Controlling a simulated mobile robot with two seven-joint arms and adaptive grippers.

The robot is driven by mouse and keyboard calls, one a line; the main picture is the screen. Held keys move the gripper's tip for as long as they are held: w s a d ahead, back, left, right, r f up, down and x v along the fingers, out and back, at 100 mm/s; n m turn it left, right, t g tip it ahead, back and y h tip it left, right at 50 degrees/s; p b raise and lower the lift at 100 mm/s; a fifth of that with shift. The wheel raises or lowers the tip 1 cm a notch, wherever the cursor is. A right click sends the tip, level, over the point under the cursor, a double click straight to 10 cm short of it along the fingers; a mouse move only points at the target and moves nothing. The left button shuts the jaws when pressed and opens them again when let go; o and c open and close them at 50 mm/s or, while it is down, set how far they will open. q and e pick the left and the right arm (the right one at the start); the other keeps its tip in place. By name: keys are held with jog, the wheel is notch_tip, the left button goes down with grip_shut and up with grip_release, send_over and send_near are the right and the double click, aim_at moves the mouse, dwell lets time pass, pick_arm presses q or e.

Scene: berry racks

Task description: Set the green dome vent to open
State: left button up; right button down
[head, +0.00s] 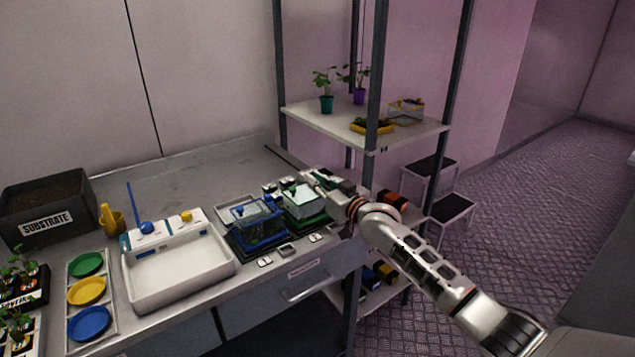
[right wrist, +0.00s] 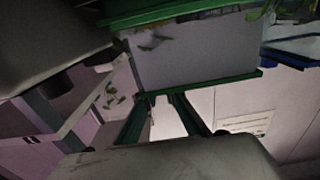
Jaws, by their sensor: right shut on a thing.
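The green dome (head: 303,201), a clear box with green trim, stands on a green base at the back right of the bench. My right gripper (head: 327,183) reaches in from the right to the dome's upper right side. It is shut on a green part there, which looks like the vent; the arm hides most of the contact in the head view. The right wrist view shows the dome's grey clear wall (right wrist: 195,55) between green edges, with green strips running down towards the gripper. The vent's setting cannot be read. My left gripper is not in view.
A blue dome (head: 259,222) stands close left of the green one. A white tray (head: 178,275) lies further left. A rack post (head: 376,75) and a shelf with plants (head: 345,122) rise behind my right arm. Small latches lie along the front of the domes.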

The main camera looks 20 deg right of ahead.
jog(key=c, duration=2.1)
grip_release()
jog(key=shift+s+d, duration=0.2)
jog(key=shift+s, duration=0.35)
jog(key=v, duration=1.1)
jog(key=shift+r, duration=0.1)
